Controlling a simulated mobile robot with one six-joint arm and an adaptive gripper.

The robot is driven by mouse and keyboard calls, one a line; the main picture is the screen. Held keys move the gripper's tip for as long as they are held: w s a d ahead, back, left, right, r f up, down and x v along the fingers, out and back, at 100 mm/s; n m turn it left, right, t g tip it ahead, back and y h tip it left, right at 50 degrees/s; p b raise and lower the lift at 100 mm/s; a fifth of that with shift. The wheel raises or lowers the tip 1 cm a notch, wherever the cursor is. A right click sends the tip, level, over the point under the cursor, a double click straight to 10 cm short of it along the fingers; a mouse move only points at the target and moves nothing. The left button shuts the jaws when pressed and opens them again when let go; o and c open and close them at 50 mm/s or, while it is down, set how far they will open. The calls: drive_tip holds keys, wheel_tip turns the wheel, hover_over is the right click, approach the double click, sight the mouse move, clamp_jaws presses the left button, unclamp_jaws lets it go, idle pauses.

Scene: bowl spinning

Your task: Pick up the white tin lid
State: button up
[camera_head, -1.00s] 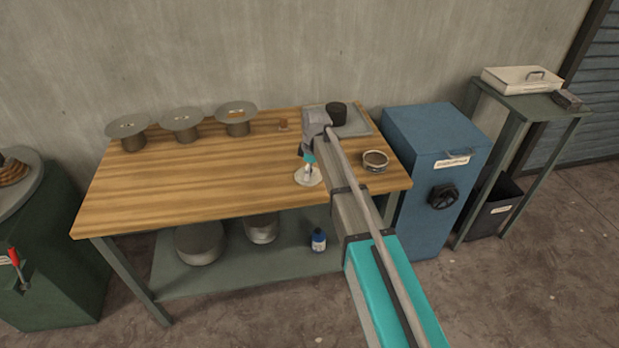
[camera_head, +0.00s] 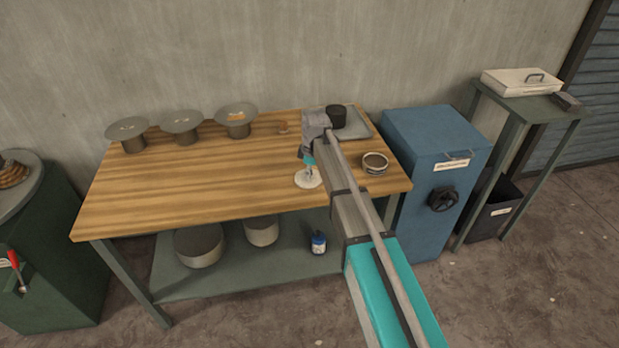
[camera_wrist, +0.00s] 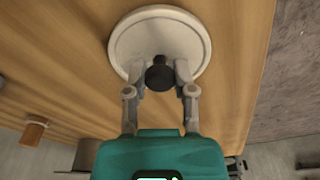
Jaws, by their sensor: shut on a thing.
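The white tin lid (camera_head: 302,181) is a round off-white disc at the front of the wooden table. In the wrist view the lid (camera_wrist: 150,35) shows a raised rim and a dark knob (camera_wrist: 160,74) near its middle. My gripper (camera_wrist: 160,76) is shut on the dark knob, with one finger on each side. In the head view my gripper (camera_head: 310,170) points down at the lid from above. I cannot tell whether the lid touches the table or hangs slightly above it.
The wooden table (camera_head: 190,185) is clear to the left of the lid. A small round tin (camera_head: 375,163) stands to the right. A grey tray (camera_head: 358,122) with a black cup (camera_head: 336,115) lies behind. Several grey discs on stands (camera_head: 181,122) line the back left.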

drive_tip(key=shift+r, duration=0.25)
drive_tip(key=shift+r+p, duration=0.75)
drive_tip(key=shift+p, duration=0.25)
drive_tip(key=s+d+r+p, duration=0.2)
drive_tip(key=s+r+p, duration=0.9)
drive_tip(key=s, duration=0.2)
drive_tip(key=shift+s+d, duration=0.4)
